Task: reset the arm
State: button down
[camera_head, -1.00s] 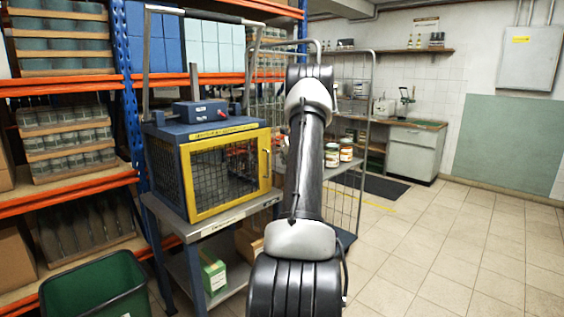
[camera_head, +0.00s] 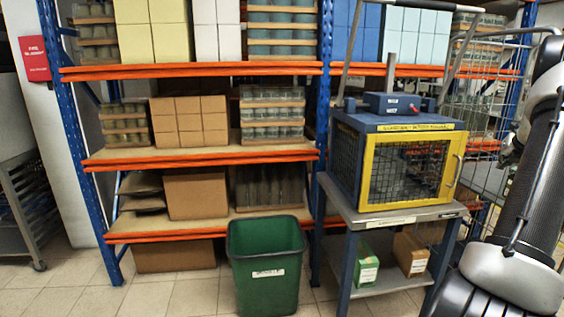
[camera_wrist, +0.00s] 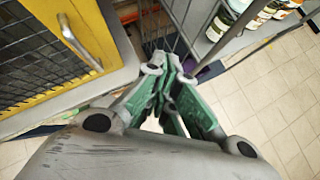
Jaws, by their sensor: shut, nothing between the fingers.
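My gripper (camera_wrist: 172,82) shows in the wrist view with its green-padded fingers brought together and nothing between them. It points down past the front corner of a yellow-framed mesh cage (camera_wrist: 98,28), whose metal handle (camera_wrist: 78,42) is close by on the left. The gripper looks apart from the cage. In the head view my arm stands at the right edge, and the gripper itself is not visible there.
In the head view the cage (camera_head: 368,170) stands on a grey trolley (camera_head: 365,215), with a green bin (camera_head: 266,262) to its left. Shelving (camera_head: 200,155) fills the back. Jars (camera_wrist: 240,14) sit at the wrist view's top right, above tiled floor.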

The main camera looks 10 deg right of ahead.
jog(key=s+d+f+m+g+h, duration=0.2)
jog(key=s+d+m+h, duration=0.15)
jog(key=s+m, duration=0.55)
jog(key=s+a+r+m+g, duration=0.45)
jog(key=s+a+m, duration=0.45)
jog(key=m, duration=0.4)
jog(key=s+a+r+m+t+y, duration=0.1)
jog(key=s+a, duration=0.3)
jog(key=a, duration=1.3)
jog(key=s+a+r+m+y, duration=0.1)
jog(key=s+a+y, duration=0.3)
jog(key=a, duration=1.3)
jog(key=s+a+r+m+t+y, duration=0.1)
jog(key=s+a+m+y, duration=0.2)
jog(key=a, duration=1.4)
jog(key=shift+s+r+m+t, duration=0.3)
jog(key=shift+s+r+t, duration=0.1)
jog(key=shift+s, duration=0.15)
